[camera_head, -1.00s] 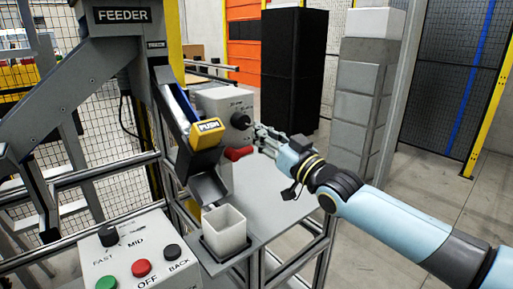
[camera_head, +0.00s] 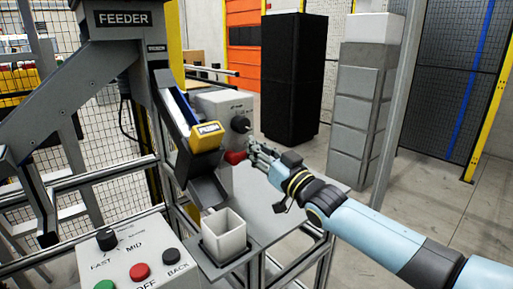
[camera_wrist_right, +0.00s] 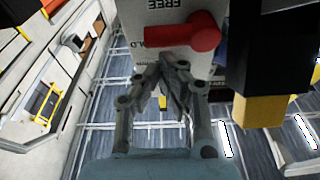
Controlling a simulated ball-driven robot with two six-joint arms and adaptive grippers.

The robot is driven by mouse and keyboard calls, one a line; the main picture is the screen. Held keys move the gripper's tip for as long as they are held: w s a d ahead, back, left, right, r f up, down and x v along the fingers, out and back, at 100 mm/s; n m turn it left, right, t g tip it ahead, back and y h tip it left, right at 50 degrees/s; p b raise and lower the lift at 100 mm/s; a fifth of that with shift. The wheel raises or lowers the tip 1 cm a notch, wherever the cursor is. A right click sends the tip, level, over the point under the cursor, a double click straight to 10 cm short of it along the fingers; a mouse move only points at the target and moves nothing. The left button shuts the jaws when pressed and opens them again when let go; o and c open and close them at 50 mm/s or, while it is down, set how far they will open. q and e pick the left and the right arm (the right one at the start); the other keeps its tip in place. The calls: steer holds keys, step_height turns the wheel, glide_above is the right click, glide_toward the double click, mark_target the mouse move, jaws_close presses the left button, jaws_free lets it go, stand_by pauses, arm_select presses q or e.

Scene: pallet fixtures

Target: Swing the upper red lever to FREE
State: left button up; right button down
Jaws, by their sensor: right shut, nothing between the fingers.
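The red lever (camera_head: 234,157) sits low on the front of a grey box (camera_head: 214,103), under a black knob (camera_head: 240,124). In the right wrist view the red lever (camera_wrist_right: 190,36) lies crosswise, with upside-down lettering FREE above its left end and partly hidden lettering beside that end. My right gripper (camera_head: 252,150) is shut and empty, just right of the lever. In the right wrist view its closed fingertips (camera_wrist_right: 174,58) are at the lever's lower edge; I cannot tell whether they touch it. My left gripper is not in view.
The feeder chute with a yellow PUSH flap (camera_head: 206,136) stands left of the lever. Below it is a white square bin (camera_head: 224,234) on a grey table (camera_head: 268,208). A button panel (camera_head: 140,258) is at front left. A black and yellow part (camera_wrist_right: 262,108) is close on the right in the wrist view.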

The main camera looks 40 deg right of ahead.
steer(key=shift+d+f+m+h, duration=0.2)
steer(key=shift+f+m+h, duration=0.15)
steer(key=shift+m, duration=0.85)
steer(key=shift+f+m, duration=0.2)
steer(key=shift+m, duration=0.4)
step_height(320, 180, down, 3)
steer(key=m+h, duration=0.1)
steer(key=m, duration=0.2)
steer(key=m+g+h+p, duration=0.1)
steer(key=m, duration=0.3)
steer(key=m+h, duration=0.1)
steer(key=m, duration=0.2)
steer(key=shift+f+m+g+p, duration=0.1)
steer(key=shift+m+g+p, duration=0.2)
steer(key=shift+p, duration=0.05)
steer(key=shift+f, duration=0.1)
steer(key=shift+f+m, duration=0.25)
steer(key=shift+m, duration=0.35)
steer(key=shift+r, duration=0.1)
